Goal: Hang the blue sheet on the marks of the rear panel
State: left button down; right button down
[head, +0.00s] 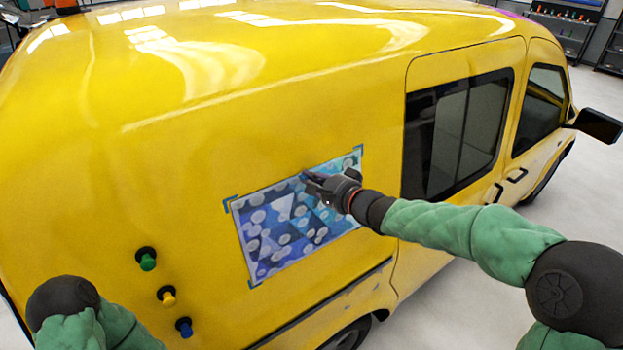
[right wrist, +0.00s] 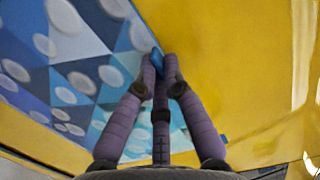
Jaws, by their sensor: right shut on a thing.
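The blue sheet (head: 285,228), patterned with blue and violet triangles and pale dots, lies against the yellow rear panel (head: 330,115) of the van. In the right wrist view, the fingertips (right wrist: 163,72) pinch a small blue piece at the border between sheet and yellow panel. My left gripper is out of view.
Green (head: 147,261), yellow (head: 168,297) and blue (head: 184,326) knobs with black bases stick out from the panel left of the sheet. A dark side window (head: 455,130) and a mirror (head: 598,126) are to the right. The panel above the sheet is bare.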

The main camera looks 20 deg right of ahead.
dwell(0.9)
jog(key=c, duration=1.3)
grip_release()
jog(key=v, duration=1.2)
jog(key=shift+f, duration=0.1)
